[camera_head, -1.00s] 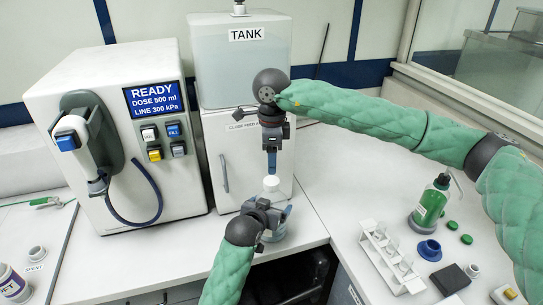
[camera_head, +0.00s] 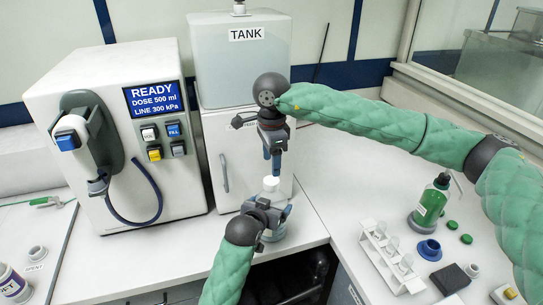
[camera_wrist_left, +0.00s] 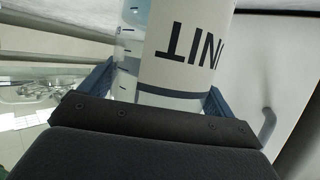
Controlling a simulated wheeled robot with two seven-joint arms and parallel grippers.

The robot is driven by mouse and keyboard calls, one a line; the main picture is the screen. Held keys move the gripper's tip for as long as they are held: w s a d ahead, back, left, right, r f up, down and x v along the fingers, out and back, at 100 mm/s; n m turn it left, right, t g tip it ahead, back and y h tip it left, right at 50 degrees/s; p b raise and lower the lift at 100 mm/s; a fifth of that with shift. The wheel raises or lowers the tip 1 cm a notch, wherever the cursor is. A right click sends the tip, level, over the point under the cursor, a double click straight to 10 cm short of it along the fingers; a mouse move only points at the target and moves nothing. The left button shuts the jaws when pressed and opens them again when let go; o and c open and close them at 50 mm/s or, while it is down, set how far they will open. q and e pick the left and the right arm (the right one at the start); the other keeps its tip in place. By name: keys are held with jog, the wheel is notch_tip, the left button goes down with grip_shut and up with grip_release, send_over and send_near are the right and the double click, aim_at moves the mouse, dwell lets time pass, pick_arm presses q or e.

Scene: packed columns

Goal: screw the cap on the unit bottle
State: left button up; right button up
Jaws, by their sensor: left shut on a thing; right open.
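The unit bottle (camera_head: 279,232) stands upright at the front edge of the counter, partly hidden by my left gripper (camera_head: 273,217). The left gripper is shut around its body. The left wrist view shows the bottle (camera_wrist_left: 190,45) with its UNIT label between the fingers. A white cap-like top (camera_head: 271,184) shows at the upper end of the bottle; I cannot tell how it is seated. My right gripper (camera_head: 272,160) points down just above this white top, open and with nothing visible between its fingers.
The tank cabinet (camera_head: 222,150) stands close behind the bottle, and the dosing machine (camera_head: 110,60) is to the left. On the right are a test tube rack (camera_head: 378,250), a green bottle (camera_head: 431,203), a blue ring (camera_head: 429,250) and green caps (camera_head: 466,239). An opening lies below the front edge.

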aim_at(271, 180)
jog(key=shift+f, duration=3.55)
jog(key=c, duration=1)
jog(key=m, duration=0.4)
jog(key=shift+m, duration=0.4)
jog(key=o, duration=1.2)
jog(key=shift+c, duration=0.2)
